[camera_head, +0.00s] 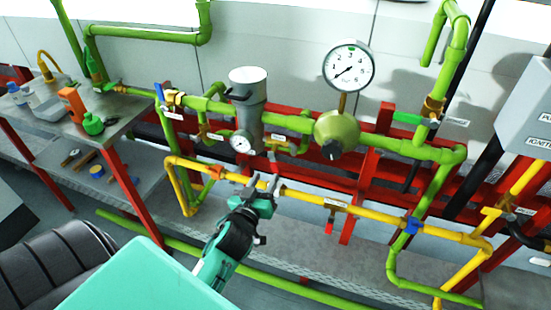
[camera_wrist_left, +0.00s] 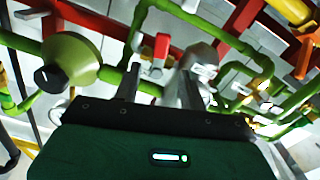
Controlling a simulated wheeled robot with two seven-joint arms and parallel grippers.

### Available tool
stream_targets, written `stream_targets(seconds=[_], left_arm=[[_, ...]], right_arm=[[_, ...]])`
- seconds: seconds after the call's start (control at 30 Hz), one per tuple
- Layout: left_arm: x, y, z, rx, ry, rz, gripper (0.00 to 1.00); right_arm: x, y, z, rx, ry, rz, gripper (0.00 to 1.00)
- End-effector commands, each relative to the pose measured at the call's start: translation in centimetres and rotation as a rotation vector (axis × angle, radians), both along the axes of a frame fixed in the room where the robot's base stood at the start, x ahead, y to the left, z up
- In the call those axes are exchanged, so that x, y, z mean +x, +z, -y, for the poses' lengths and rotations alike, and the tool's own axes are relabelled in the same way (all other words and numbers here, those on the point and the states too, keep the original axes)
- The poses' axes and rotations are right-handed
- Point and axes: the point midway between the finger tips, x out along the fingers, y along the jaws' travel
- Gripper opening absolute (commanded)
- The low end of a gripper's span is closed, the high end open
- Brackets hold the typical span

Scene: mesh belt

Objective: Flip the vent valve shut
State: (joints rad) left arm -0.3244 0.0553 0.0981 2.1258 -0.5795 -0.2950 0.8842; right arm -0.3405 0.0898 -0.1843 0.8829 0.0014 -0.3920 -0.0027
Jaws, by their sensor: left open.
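Several small lever valves sit on the pipes, and their labels are too small to read, so I cannot tell which one is the vent valve. A brass valve (camera_head: 277,146) on the green pipe lies between the grey cylinder and the round green regulator, just above my left gripper. My left gripper (camera_head: 262,183) is open and empty in front of the pipes, near the yellow pipe. In the left wrist view its fingers (camera_wrist_left: 158,92) point toward a red lever (camera_wrist_left: 160,50) on a green pipe, apart from it. My right gripper is out of view.
The regulator (camera_head: 337,133) carries a dial gauge (camera_head: 348,67); the grey cylinder (camera_head: 247,100) stands left of it. A blue-handled valve (camera_head: 160,96), a green lever (camera_head: 407,118) and a red lever (camera_head: 329,227) are on other pipes. The yellow pipe (camera_head: 300,196) runs close to my gripper.

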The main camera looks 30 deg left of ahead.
Motion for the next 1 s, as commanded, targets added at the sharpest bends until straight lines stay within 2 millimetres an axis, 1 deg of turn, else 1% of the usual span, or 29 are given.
stream_targets(seconds=[0.03,0.3,0.5,0.7,0.97,1.0], left_arm=[[1.0,0.3,-0.3,0.002,0.000,0.002,0.42],[5.6,0.2,-1.3,0.001,0.000,0.000,0.42],[8.1,0.1,-2.0,0.002,0.000,0.000,0.42],[9.2,0.0,-2.2,0.001,0.001,-0.001,0.42],[9.3,0.0,-2.2,0.001,0.000,0.000,0.42],[9.3,0.0,-2.2,0.001,0.000,0.000,0.38]], right_arm=[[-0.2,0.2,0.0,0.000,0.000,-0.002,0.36],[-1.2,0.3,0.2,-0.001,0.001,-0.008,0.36],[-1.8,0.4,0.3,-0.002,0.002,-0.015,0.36],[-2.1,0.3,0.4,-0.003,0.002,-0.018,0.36],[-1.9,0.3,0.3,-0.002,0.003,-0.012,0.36],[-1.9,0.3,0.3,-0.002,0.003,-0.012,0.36]])
